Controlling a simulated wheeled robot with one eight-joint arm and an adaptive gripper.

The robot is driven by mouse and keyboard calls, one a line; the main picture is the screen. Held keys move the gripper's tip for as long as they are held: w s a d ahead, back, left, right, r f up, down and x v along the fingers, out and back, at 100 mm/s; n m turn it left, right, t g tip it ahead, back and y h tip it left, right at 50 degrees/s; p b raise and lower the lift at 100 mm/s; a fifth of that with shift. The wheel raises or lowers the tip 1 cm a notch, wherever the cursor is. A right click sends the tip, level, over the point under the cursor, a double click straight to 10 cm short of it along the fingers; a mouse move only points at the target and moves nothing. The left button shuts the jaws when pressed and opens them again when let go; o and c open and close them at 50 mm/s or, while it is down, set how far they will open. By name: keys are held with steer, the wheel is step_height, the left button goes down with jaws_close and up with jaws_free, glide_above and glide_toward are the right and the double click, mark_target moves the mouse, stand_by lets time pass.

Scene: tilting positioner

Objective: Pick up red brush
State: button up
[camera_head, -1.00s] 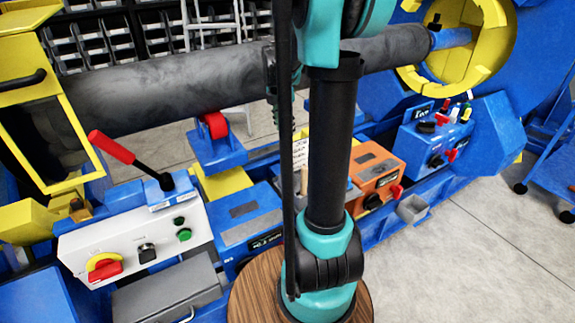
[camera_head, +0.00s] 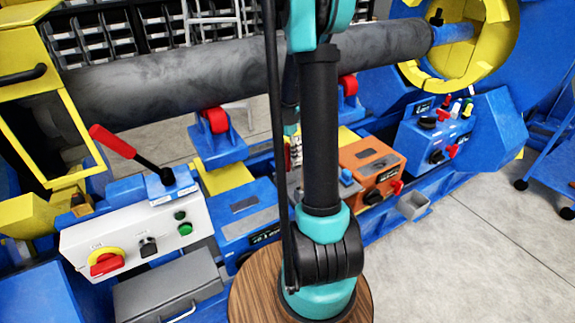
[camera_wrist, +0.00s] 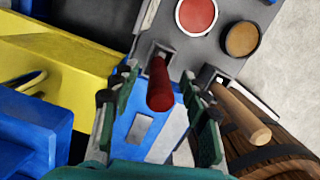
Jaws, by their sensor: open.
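In the wrist view a dark red, rounded handle (camera_wrist: 160,88), which I take for the red brush, points up at the camera from a square metal holder on a grey panel. Its far end is hidden in the holder. My gripper (camera_wrist: 161,80) is open, with one green finger on each side of the handle. A gap shows on both sides, and I cannot tell whether the fingers touch it. In the head view the brush cannot be made out, and my gripper is mostly hidden behind my arm.
A wooden handle (camera_wrist: 245,116) stands in a second holder close to the right finger. A red disc (camera_wrist: 197,14) and a tan disc (camera_wrist: 241,38) lie on the panel. In the head view a long grey pipe (camera_head: 180,80) spans behind my arm. An orange box (camera_head: 372,165) stands to the right.

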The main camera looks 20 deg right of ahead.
mark_target(287, 164)
steer(key=shift+d+f, duration=0.15)
steer(key=shift+f, duration=1.2)
jaws_close()
